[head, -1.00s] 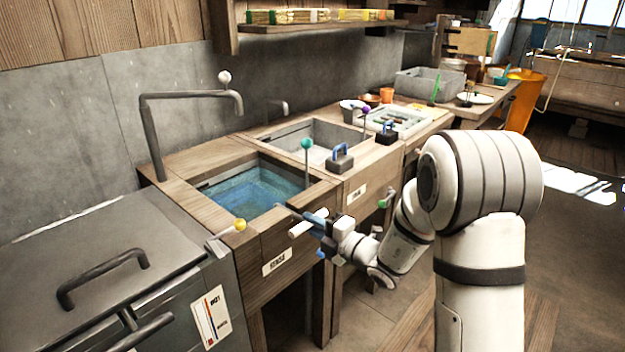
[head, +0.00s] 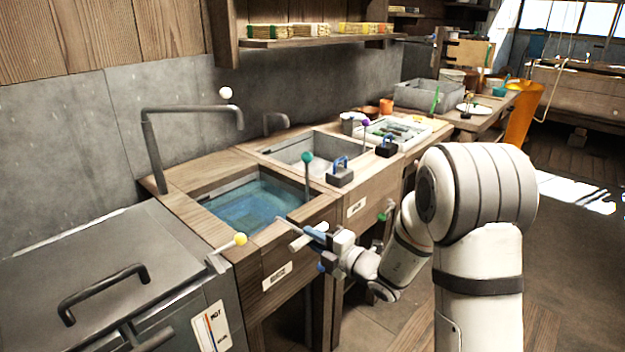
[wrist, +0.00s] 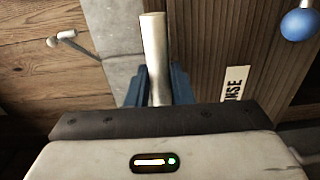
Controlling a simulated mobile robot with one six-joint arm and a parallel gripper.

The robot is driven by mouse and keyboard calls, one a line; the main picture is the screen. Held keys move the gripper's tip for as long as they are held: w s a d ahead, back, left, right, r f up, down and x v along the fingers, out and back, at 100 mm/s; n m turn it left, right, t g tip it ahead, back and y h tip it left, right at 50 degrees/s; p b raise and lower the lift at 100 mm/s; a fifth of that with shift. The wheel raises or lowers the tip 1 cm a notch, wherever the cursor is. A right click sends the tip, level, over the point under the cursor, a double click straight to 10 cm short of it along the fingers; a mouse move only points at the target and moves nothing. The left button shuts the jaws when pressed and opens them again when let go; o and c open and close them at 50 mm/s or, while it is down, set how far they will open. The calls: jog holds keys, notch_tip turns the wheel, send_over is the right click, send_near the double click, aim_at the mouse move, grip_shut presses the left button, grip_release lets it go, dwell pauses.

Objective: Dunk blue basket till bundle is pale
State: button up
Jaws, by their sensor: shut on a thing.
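My gripper (head: 312,235) is in front of the rinse sink, near its front right edge. Its blue fingers are shut on a pale round bar (wrist: 153,60), which stands up between them in the wrist view. I cannot tell what the bar belongs to. The sink holds blue water (head: 248,205); no basket or bundle can be made out in it. A blue ball knob (wrist: 299,24) shows at the upper right of the wrist view, apart from the fingers. It appears just below my gripper in the head view (head: 321,267).
A second, pale sink (head: 305,150) lies beyond. A grey tap (head: 190,108) arches over the water. A metal lidded cabinet (head: 90,270) is at left, near a yellow-knobbed lever (head: 228,247).

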notch_tip(320, 180, up, 14)
jog(key=p, duration=1.1)
